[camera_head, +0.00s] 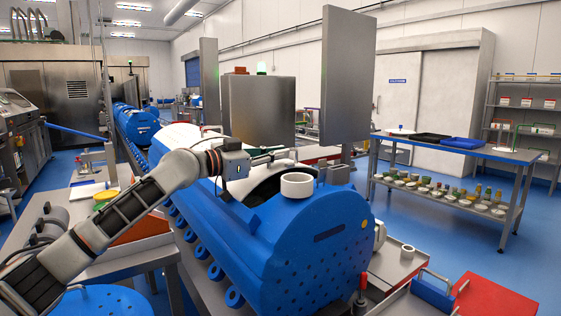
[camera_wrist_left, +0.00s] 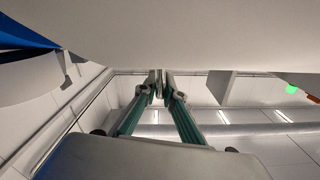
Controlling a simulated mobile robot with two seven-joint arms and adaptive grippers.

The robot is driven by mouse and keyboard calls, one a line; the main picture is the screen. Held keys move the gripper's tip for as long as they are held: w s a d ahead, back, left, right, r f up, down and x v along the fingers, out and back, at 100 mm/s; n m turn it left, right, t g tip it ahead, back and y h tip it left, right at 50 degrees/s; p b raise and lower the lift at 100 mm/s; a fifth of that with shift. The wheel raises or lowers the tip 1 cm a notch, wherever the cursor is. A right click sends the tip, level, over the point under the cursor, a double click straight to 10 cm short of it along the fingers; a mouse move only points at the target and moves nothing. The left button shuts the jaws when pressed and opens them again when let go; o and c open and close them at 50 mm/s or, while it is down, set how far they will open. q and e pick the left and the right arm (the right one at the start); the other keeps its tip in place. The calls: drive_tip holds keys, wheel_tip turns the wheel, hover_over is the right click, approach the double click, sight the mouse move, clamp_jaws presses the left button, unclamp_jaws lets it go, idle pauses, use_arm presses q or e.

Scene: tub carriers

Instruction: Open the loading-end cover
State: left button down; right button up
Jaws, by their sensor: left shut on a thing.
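A large blue rounded machine (camera_head: 270,240) with a flat perforated end stands in the centre of the head view. A pale curved cover (camera_head: 262,175) lies over the top of its near end, above a dark curved gap. My left gripper (camera_head: 292,154) reaches in from the left over this cover. Its fingers are shut at the cover's upper side; the exact part held is too small to make out. In the left wrist view the fingertips (camera_wrist_left: 162,84) are close together below a broad pale surface (camera_wrist_left: 190,35). My right gripper is not in view.
A white ring (camera_head: 297,185) stands on top of the machine, near my left gripper. A tall grey panel (camera_head: 348,75) rises behind. A blue-topped table (camera_head: 455,150) with trays is at the right. Blue floor (camera_head: 425,240) is clear before it.

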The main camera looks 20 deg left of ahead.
use_arm(q)
drive_tip(key=w+a+b, duration=0.2)
drive_tip(key=w+a, duration=0.1)
drive_tip(key=shift+a+f+b, duration=0.25)
drive_tip(key=shift+f+b, duration=0.1)
drive_tip(key=w+a+b, duration=0.2)
drive_tip(key=w+a, duration=0.1)
drive_tip(key=w+a+b, duration=0.2)
drive_tip(key=w+a, duration=0.1)
drive_tip(key=a, duration=0.1)
drive_tip(key=w+a+b, duration=0.3)
drive_tip(key=a, duration=0.1)
drive_tip(key=shift+a+r, duration=0.2)
drive_tip(key=shift+a, duration=0.05)
drive_tip(key=shift+w+a+r+b, duration=0.15)
drive_tip(key=shift+w+a+b, duration=0.1)
drive_tip(key=shift+a+b, duration=0.25)
drive_tip(key=shift+w+a+r, duration=0.1)
drive_tip(key=shift+a+r, duration=0.05)
drive_tip(key=shift+r, duration=0.15)
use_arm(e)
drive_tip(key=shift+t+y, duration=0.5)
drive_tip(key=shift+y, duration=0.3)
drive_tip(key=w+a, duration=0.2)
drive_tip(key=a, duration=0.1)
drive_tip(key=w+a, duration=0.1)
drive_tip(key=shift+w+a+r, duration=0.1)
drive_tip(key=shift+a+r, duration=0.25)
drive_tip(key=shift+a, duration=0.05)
